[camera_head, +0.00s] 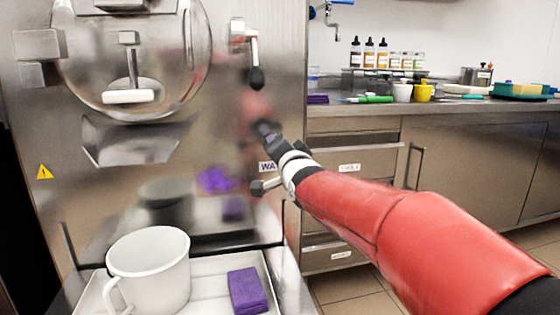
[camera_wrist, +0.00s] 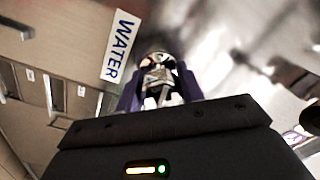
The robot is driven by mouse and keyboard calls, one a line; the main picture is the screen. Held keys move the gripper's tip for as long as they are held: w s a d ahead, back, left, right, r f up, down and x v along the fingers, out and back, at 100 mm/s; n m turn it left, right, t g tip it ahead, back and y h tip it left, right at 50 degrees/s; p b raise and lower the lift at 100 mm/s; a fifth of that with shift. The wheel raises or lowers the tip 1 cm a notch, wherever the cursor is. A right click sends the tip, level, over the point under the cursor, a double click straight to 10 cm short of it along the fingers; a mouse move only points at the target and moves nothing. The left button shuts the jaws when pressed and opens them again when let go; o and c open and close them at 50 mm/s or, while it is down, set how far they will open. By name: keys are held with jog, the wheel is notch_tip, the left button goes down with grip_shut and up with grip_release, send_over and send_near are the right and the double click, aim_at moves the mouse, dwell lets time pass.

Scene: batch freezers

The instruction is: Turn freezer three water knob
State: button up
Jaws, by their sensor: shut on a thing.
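The freezer front (camera_head: 225,130) is a shiny steel panel at the left of the head view. My gripper (camera_head: 265,130) reaches it at the panel's right side, just above the WATER label (camera_head: 266,167), which my arm partly covers. In the wrist view, the WATER label (camera_wrist: 118,46) is beside my gripper (camera_wrist: 160,88). Its two purple-dark fingers are shut on a small metallic knob (camera_wrist: 158,70) on the panel. The knob is hidden behind my gripper in the head view, and its turn angle cannot be told.
A lever with a black end (camera_head: 256,76) hangs above my gripper. A white jug (camera_head: 150,268) and purple folded cloth (camera_head: 247,291) sit on a tray below. A counter (camera_head: 450,105) with bottles and cups stands at the right. A yellow warning sign (camera_head: 45,172) marks the panel.

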jog(key=shift+m+b, duration=0.85)
jog(key=shift+m, duration=0.35)
jog(key=o, duration=1)
jog(key=b+v, duration=0.1)
jog(key=v, duration=0.6)
jog(key=shift+s, duration=0.4)
